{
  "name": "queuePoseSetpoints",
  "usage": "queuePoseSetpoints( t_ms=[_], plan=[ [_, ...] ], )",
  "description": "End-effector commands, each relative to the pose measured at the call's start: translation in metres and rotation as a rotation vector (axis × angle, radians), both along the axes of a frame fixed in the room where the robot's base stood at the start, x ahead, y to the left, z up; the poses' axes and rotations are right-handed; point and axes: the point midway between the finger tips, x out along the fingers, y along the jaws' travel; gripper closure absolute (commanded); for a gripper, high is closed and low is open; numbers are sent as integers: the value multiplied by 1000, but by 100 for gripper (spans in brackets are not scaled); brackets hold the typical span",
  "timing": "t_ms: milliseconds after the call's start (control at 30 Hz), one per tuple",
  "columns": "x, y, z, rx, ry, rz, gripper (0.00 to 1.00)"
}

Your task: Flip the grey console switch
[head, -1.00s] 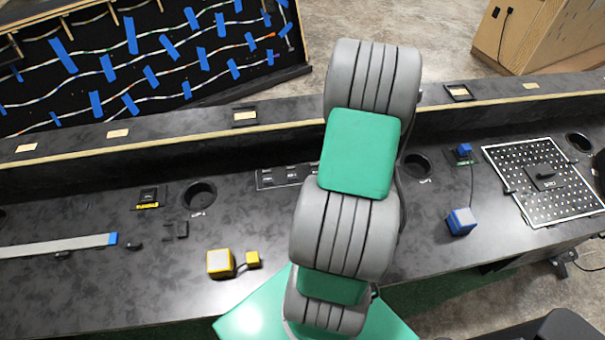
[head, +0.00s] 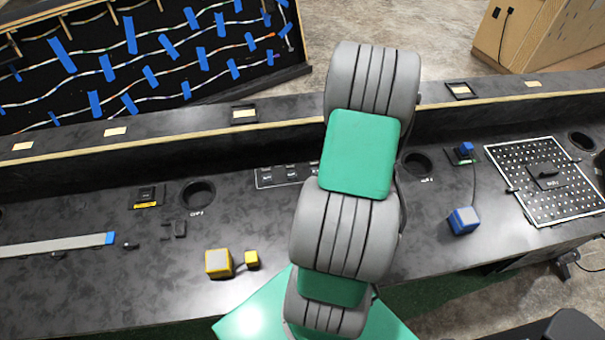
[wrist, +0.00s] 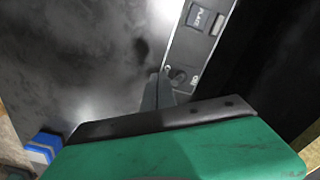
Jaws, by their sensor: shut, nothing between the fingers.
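A grey control panel (wrist: 196,45) runs down the upper middle of the wrist view, with labelled fittings and a small dark round fitting (wrist: 180,75) near its lower end. I cannot tell for sure which part is the grey switch. My gripper (wrist: 160,90) shows as narrow grey fingers beyond my green wrist housing. The fingers are shut and empty, close beside the panel's lower end; whether they touch it I cannot tell. In the head view my arm covers the gripper and the right part of a small labelled panel (head: 278,176) on the console.
A yellow box (head: 219,263) lies left of my arm, a blue box (head: 464,221) and a perforated plate (head: 550,195) to the right. Round holes and a raised rear ledge (head: 180,122) are behind.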

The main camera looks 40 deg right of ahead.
Motion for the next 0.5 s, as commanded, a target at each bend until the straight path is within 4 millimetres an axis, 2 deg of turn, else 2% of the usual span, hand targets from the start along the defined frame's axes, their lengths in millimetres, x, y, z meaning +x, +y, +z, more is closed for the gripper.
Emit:
queuePoseSetpoints(
  t_ms=[200,500],
  plan=[
    [0,0,-8,0,0,0,100],
    [0,0,-8,0,0,0,100]
  ],
)
